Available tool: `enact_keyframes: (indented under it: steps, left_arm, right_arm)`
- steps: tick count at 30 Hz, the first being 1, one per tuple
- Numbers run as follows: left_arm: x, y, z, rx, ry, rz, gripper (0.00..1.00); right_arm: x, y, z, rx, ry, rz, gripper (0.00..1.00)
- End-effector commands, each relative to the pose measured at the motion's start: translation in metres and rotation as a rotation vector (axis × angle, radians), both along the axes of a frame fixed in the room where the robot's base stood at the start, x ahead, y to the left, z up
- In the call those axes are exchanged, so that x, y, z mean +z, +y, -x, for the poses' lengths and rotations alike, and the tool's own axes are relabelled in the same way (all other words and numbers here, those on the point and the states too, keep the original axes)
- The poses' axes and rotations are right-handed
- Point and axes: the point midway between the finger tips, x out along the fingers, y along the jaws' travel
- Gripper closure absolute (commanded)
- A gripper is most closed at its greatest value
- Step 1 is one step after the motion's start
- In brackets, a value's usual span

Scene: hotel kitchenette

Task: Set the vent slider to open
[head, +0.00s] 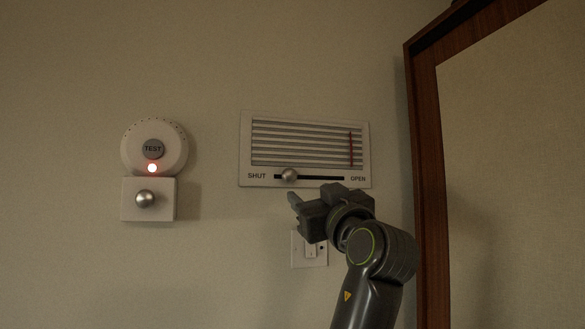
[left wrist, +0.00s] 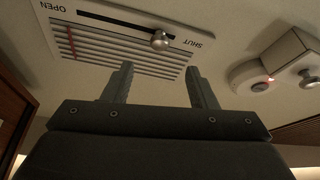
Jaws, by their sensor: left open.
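The vent panel (head: 245,150) is a pale plate with dark slats on the wall. Its slider knob (head: 289,175) is a round silver ball near the SHUT end of a dark slot, with OPEN at the right end. In the left wrist view the panel looks upside down, and the knob (left wrist: 160,40) shows beyond and between the two fingers. My left gripper (head: 311,196) is open and empty, just below the panel and a little right of the knob, apart from it. It also shows in the left wrist view (left wrist: 160,76). My right gripper is not in view.
A round detector (head: 178,138) with a TEST button and lit red light is on the wall at left, above a white box with a silver knob (head: 145,198). A wall plate (head: 310,257) is partly behind my gripper. A wooden frame (head: 427,170) stands at right.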

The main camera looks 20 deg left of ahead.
Motion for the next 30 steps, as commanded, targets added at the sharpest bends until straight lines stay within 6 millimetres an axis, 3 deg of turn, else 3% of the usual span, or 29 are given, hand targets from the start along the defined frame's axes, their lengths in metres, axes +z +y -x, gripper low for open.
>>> enact_keyframes:
  steps: [1, 15, 30]
  left_arm:
    - [0.01, 0.007, -0.008, 0.004, 0.001, -0.002, 0.48]
    - [0.037, 0.052, -0.064, 0.0, 0.002, -0.003, 0.48]
    - [0.039, 0.062, -0.077, -0.002, 0.0, -0.001, 0.48]
  right_arm:
    - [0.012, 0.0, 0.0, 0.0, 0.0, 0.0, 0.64]
    - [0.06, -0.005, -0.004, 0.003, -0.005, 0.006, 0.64]
    - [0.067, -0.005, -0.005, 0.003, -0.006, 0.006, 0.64]
